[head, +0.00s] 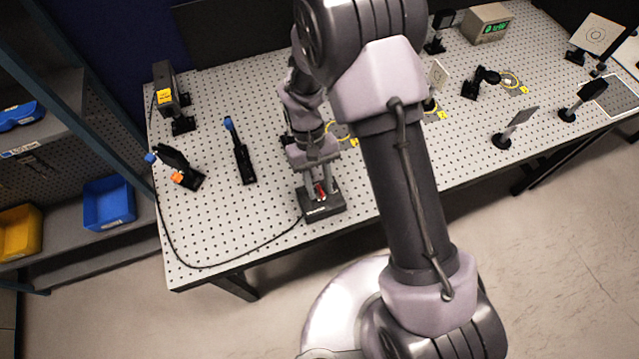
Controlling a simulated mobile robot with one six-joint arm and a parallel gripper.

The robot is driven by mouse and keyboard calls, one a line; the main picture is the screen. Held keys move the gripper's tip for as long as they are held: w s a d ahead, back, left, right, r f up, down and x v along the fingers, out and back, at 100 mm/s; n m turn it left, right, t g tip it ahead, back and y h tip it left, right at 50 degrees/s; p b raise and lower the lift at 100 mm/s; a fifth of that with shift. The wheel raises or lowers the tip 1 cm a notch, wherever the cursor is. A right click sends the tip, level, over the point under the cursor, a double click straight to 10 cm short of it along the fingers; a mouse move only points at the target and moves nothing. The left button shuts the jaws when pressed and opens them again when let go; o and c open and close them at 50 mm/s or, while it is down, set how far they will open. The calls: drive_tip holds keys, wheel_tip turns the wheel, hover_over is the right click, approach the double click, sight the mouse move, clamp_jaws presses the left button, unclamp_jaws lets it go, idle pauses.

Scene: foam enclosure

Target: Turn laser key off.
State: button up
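A dark box with a red key (320,190) on top, which looks like the laser key switch (325,208), stands near the front edge of the pegboard table. A black cable runs from it to the left. My gripper (321,187) points down over the box, with one finger on each side of the red key. I cannot tell whether the fingers touch the key. The key's exact angle is too small to read and is partly hidden by the fingers.
A black post mount (241,160) and a black device with an orange part (180,170) stand to the left on the pegboard table (240,215). Several optic mounts stand to the right. A beige box with a green display (487,25) is at the back. Shelves with bins are at far left.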

drive_tip(key=p+v, duration=0.3)
drive_tip(key=v, duration=1.4)
drive_tip(key=shift+r+p, duration=0.15)
drive_tip(key=shift+p, duration=0.15)
drive_tip(key=shift+w, duration=0.1)
drive_tip(key=s+d+r+m+t+y+b, duration=0.2)
drive_tip(key=s+d+r+m+t+b, duration=0.3)
drive_tip(key=s+b, duration=0.5)
drive_tip(key=s+d+f+m+t+y+b, duration=0.1)
drive_tip(key=s+d+f+m+t+b, duration=0.1)
drive_tip(key=s+f+t+b, duration=0.3)
drive_tip(key=s+d+f+b, duration=0.1)
drive_tip(key=s+b, duration=0.2)
drive_tip(key=shift+d+m+b, duration=0.25)
drive_tip(key=shift+m+b, duration=0.05)
drive_tip(key=shift+m, duration=0.1)
drive_tip(key=shift+r, duration=0.1)
